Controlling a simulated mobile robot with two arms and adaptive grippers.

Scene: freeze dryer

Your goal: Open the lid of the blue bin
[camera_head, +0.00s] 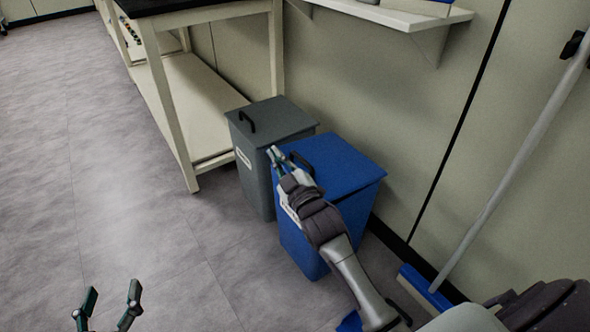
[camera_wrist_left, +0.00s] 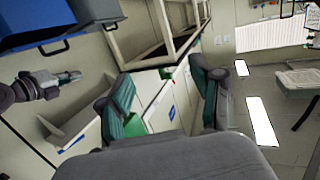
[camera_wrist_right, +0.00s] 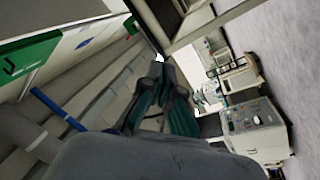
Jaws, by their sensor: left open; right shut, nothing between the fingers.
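The blue bin (camera_head: 300,235) stands on the floor against the wall, with its flat blue lid (camera_head: 345,165) down. A black loop handle (camera_head: 303,161) sits at the lid's left edge, partly hidden by my right arm. My right gripper (camera_head: 273,153) is shut and empty, just left of the handle. The left wrist view shows the blue bin (camera_wrist_left: 30,22), its black handle (camera_wrist_left: 45,49) and my right gripper (camera_wrist_left: 70,76), with a gap between gripper and handle. My left gripper (camera_head: 107,305) is open and empty, low over the floor at the lower left.
A grey bin (camera_head: 258,165) with a black handle stands close beside the blue bin. A cream table frame (camera_head: 180,90) is behind it. A wall shelf (camera_head: 390,14) is above, and a broom (camera_head: 500,190) leans at the right. The floor at left is clear.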

